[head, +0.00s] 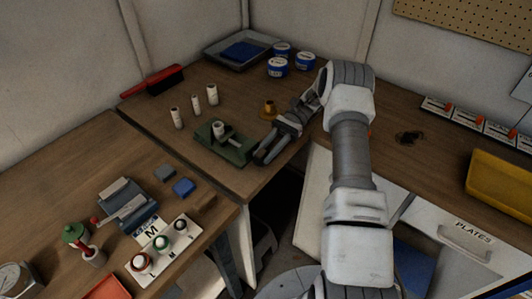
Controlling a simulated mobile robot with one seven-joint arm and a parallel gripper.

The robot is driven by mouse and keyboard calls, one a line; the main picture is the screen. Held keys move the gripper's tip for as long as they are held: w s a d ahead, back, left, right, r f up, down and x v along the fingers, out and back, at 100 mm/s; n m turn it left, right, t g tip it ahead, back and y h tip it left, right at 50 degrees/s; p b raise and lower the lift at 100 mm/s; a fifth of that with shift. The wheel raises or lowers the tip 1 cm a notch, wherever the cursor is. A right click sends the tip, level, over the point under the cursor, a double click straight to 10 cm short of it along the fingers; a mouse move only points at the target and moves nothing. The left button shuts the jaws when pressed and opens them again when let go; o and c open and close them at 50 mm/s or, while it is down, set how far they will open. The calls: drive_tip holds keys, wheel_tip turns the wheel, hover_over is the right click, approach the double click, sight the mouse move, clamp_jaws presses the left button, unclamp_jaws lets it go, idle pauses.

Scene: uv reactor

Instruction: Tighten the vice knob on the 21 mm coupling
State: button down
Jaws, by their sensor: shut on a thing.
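The green vice (236,151) sits on the corner of the wooden bench. A short pale coupling (218,129) stands upright at the vice's left part. My gripper (261,156) reaches down from the right to the vice's right end, with its dark fingers close against it. It is shut on the vice knob, which the fingers hide. I cannot tell how closely the vice jaws press on the coupling.
Several pale cylinders (196,104) stand behind the vice, and a brass piece (269,107) stands behind my gripper. Blue-and-white tins (278,68) and a grey tray (236,52) are at the back. A red-handled brush (155,80) lies at the left edge.

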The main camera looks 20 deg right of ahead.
idle(0.3)
drive_tip(key=c, duration=0.9)
unclamp_jaws()
